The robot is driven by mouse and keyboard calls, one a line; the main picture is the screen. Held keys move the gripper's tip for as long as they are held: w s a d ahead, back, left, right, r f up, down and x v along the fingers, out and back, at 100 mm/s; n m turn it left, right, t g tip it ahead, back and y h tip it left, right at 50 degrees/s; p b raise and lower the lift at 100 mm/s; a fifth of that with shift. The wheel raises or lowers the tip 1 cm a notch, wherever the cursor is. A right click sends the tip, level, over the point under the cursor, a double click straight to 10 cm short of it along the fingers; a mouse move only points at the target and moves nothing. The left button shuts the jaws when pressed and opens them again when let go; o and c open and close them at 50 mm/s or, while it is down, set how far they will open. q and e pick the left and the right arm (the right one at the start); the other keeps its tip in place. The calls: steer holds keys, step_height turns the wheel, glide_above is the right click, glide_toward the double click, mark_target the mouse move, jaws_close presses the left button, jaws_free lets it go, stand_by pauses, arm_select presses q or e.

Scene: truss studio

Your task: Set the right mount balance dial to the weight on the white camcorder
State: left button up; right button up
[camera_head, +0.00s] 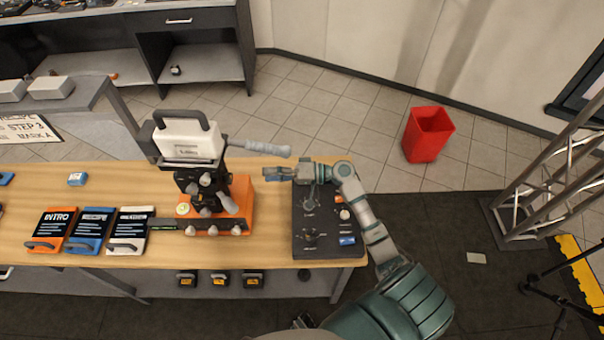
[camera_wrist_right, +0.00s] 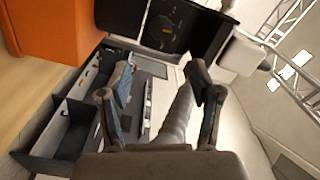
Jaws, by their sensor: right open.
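The white camcorder (camera_head: 188,140) with a black top handle sits on a dark mount head (camera_head: 205,185) at the table's middle. Its label is too small to read. The mount stands on an orange base (camera_head: 243,195), with a pale round dial (camera_head: 183,209) at its lower left and grey knobs along its front. I cannot tell which part is the right balance dial. My right gripper (camera_head: 275,174) is open, right of the orange base and apart from it. In the right wrist view its fingers (camera_wrist_right: 160,85) are spread, with a grey bar between them in the picture. My left gripper is not seen.
A grey pan handle (camera_head: 262,147) reaches right from the mount, near my right gripper. A black control panel (camera_head: 325,245) lies under my right forearm. INTRO, blue and white cards (camera_head: 88,230) lie at left. A red bin (camera_head: 428,135) stands on the floor.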

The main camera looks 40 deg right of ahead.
steer(key=b+v, duration=0.1)
steer(key=v, duration=0.8)
steer(key=shift+b, duration=0.35)
steer(key=shift+f, duration=0.1)
stand_by(0.3)
steer(key=v, duration=1.2)
